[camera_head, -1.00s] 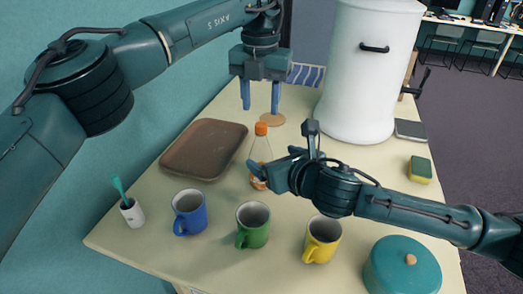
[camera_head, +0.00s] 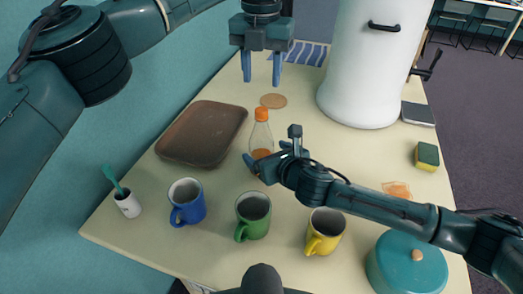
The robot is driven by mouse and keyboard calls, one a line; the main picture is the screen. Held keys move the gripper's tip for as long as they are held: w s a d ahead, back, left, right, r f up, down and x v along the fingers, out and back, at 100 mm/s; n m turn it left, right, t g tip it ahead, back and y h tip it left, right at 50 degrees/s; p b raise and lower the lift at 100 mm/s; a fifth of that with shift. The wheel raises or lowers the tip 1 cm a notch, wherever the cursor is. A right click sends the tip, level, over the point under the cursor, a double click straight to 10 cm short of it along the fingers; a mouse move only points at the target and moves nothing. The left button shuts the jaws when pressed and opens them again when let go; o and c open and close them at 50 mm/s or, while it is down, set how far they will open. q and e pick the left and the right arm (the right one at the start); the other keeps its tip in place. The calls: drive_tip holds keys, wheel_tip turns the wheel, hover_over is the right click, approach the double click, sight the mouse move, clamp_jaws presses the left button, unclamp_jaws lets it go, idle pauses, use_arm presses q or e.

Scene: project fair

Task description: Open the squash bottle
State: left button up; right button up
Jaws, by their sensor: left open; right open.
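The squash bottle (camera_head: 262,133) is clear, with an orange cap on top and orange liquid low inside. It stands upright on the table in the head view. My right gripper (camera_head: 266,157) is open at the bottle's lower part, with one finger to its left and one to its right. I cannot tell whether they touch it. My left gripper (camera_head: 262,82) is open and empty, pointing down, above the cap in the picture and apart from it.
A brown tray (camera_head: 203,132) lies left of the bottle. Blue (camera_head: 187,203), green (camera_head: 253,216) and yellow (camera_head: 324,232) mugs stand in front. A white urn (camera_head: 365,75) stands behind right, a teal pot (camera_head: 405,265) front right. A round coaster (camera_head: 273,101) lies behind the bottle.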

sight(261, 149)
use_arm(q)
drive_tip(key=shift+w, duration=0.1)
use_arm(e)
drive_tip(key=shift+x, duration=1.95)
